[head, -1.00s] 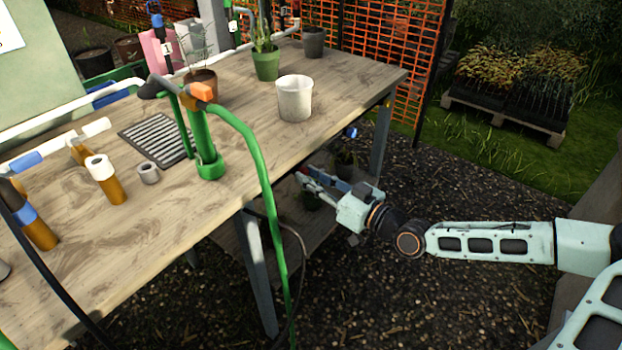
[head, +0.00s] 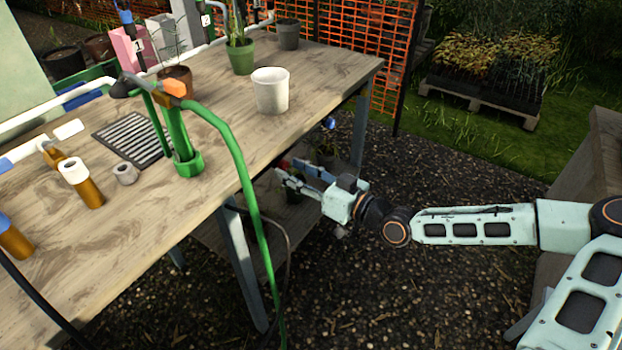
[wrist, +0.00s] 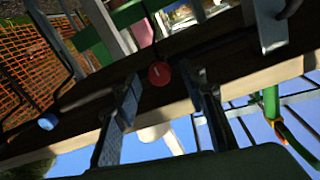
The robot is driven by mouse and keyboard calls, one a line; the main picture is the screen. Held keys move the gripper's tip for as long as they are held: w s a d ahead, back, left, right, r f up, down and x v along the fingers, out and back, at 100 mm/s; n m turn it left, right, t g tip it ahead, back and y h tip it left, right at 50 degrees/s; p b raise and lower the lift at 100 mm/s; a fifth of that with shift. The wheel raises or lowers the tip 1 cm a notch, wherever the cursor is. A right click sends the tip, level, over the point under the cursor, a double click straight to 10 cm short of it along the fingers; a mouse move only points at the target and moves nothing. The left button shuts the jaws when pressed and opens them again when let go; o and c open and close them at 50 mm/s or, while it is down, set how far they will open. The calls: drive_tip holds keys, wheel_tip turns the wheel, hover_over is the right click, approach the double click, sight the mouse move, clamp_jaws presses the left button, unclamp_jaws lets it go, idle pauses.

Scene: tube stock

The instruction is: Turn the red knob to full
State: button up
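The red knob (wrist: 160,74) shows in the wrist view as a round red disc with a pale line on its face. It sits in the shade beneath the tabletop. My gripper (wrist: 160,84) is open, and the knob appears in the gap between its two fingers. The fingers seem to stop short of it; contact cannot be seen. In the head view my gripper (head: 287,172) is low beside the bench's long edge, just under the tabletop. The knob cannot be clearly made out there.
The wooden bench (head: 330,80) overhangs my gripper. A green hose (head: 245,190) hangs over its edge, left of my gripper. A blue fitting (head: 329,123) is near the bench leg. A white pot (head: 271,91) stands on top. Gravel to the right is open.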

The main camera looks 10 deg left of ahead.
drive_tip(key=v, duration=1.1)
drive_tip(key=shift+s+d, duration=0.1)
